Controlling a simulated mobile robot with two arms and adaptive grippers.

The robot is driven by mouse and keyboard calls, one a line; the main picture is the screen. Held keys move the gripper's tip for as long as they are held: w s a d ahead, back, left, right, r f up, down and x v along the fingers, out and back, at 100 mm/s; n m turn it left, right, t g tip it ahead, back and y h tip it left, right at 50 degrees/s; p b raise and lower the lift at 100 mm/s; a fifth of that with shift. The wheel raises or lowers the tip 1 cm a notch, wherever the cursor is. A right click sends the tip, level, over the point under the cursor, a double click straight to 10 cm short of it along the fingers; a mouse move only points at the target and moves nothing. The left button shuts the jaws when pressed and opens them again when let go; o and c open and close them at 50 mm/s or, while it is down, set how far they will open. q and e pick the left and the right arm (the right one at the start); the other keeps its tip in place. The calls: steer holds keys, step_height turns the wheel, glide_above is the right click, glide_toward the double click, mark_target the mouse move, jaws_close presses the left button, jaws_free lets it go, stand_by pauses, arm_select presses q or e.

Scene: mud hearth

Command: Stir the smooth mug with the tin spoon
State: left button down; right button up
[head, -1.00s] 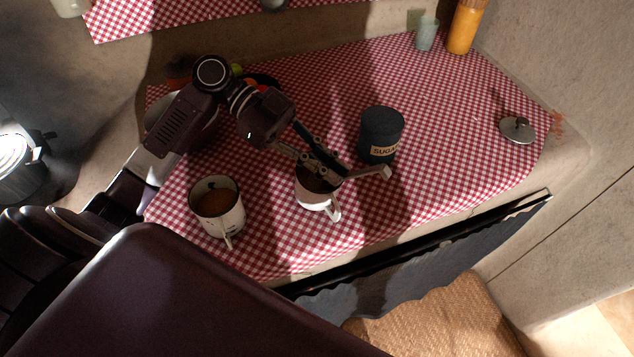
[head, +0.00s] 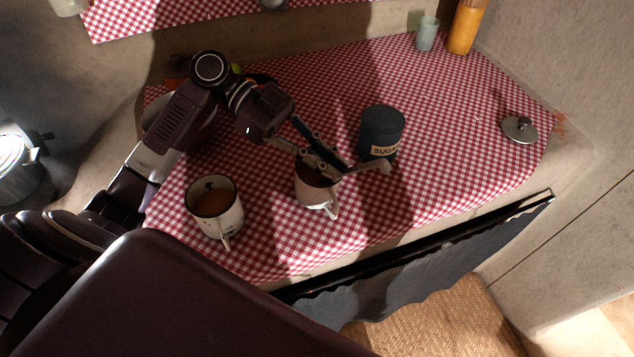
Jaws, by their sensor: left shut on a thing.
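The smooth mug (head: 312,196), pale and plain with its handle toward the front, stands upright on the checked cloth in the head view. My left gripper (head: 338,172) is just above its right rim, shut on the tin spoon (head: 376,168). The spoon's end sticks out to the right of the fingers. The fingers hide the rest of the spoon and part of the mug's mouth, so I cannot see how deep the spoon sits. My right gripper is not in view.
A chipped enamel mug (head: 228,221) with brown contents stands left of the smooth mug. A dark sugar canister (head: 381,130) stands close behind the spoon's end. A metal lid (head: 519,130) lies at the right. The cloth between canister and lid is clear.

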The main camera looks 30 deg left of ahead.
arm_select(q)
step_height(320, 180, up, 6)
steer(key=p, duration=0.4)
steer(key=shift+f, duration=0.25)
step_height(320, 180, up, 8)
steer(key=p, duration=0.5)
steer(key=shift+f, duration=0.1)
